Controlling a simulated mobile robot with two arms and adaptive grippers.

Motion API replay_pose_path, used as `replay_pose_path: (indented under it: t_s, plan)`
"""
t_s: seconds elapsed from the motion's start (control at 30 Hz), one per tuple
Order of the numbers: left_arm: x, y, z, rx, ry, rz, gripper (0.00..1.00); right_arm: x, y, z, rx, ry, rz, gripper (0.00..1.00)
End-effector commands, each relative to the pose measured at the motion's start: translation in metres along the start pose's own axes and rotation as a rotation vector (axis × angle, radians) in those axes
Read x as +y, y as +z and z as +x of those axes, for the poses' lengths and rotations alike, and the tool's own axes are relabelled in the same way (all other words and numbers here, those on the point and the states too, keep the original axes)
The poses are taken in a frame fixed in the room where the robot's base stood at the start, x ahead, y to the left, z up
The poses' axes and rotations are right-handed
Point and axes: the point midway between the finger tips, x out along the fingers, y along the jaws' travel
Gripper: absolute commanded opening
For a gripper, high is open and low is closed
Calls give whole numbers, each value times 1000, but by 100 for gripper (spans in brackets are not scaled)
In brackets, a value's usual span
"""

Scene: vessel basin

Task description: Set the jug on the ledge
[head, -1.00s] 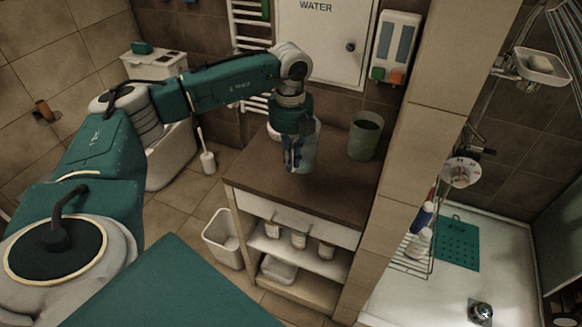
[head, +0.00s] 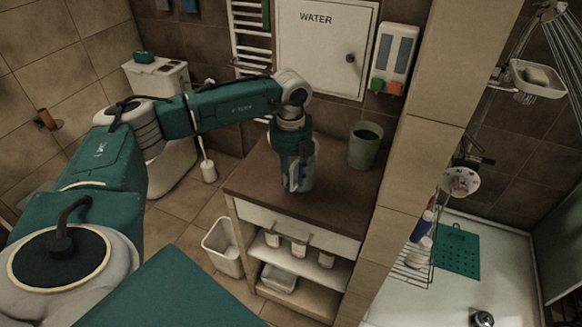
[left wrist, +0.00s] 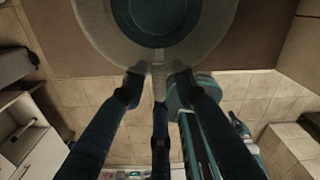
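The jug (head: 308,170), a pale grey vessel, is at the left part of the brown-topped ledge (head: 334,205) in the head view. I cannot tell whether its base touches the top. My left gripper (head: 294,184) points down at the jug's near side and partly hides it. In the left wrist view the jug's round rim (left wrist: 90,25) and dark teal inside fill the top. The two fingertips of the left gripper (left wrist: 159,82) lie on either side of its narrow upright handle (left wrist: 158,75), seemingly closed on it. My right gripper is not in view.
A grey-green cup (head: 364,147) stands at the ledge's back right. A tiled pillar (head: 420,130) borders the ledge on the right. White jars (head: 299,247) stand on the shelf below. A white bin (head: 222,246) is on the floor at left. The front of the ledge top is clear.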

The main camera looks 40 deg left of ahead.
Motion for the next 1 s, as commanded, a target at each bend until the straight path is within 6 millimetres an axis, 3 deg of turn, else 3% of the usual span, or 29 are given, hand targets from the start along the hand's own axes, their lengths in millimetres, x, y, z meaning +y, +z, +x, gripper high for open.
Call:
replay_pose_path:
  t_s: [0.53, 0.7, 1.0]
  plan:
    - [-1, 0, -100, -2, -3, 1, 28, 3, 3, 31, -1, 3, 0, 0]
    - [0, 0, -113, -1, -1, 0, 28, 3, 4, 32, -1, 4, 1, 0]
    - [0, 0, -114, -1, 0, 0, 28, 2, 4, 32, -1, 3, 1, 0]
